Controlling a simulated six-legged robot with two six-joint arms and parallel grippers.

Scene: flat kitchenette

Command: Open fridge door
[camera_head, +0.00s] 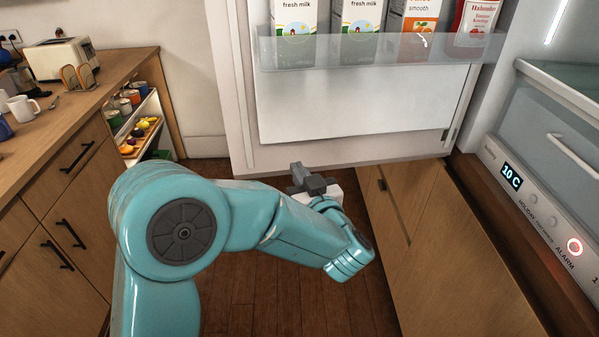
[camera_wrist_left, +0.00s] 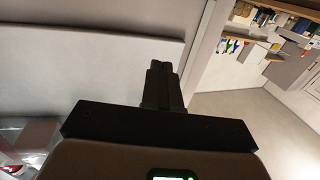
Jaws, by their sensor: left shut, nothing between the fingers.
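The fridge door (camera_head: 239,110) stands wide open in the head view, with its inner side facing me. Its inner panel also shows in the left wrist view (camera_wrist_left: 85,65). The fridge interior (camera_head: 570,110) is open at the right, with a lit panel reading 10 C. My left gripper (camera_head: 300,172) is at the door's lower edge, and its fingers are together with nothing between them. The fingers also show in the left wrist view (camera_wrist_left: 160,70), in front of the door's inner side near its edge. I cannot tell whether they touch the door. My right gripper is not in view.
Milk cartons (camera_head: 295,30) and other cartons stand in the door shelf (camera_head: 350,52). A wooden counter (camera_head: 85,85) with a toaster (camera_head: 62,58) and mugs is at the left. A wooden cabinet (camera_head: 450,240) is below the fridge. Bare floor (camera_head: 270,305) lies between.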

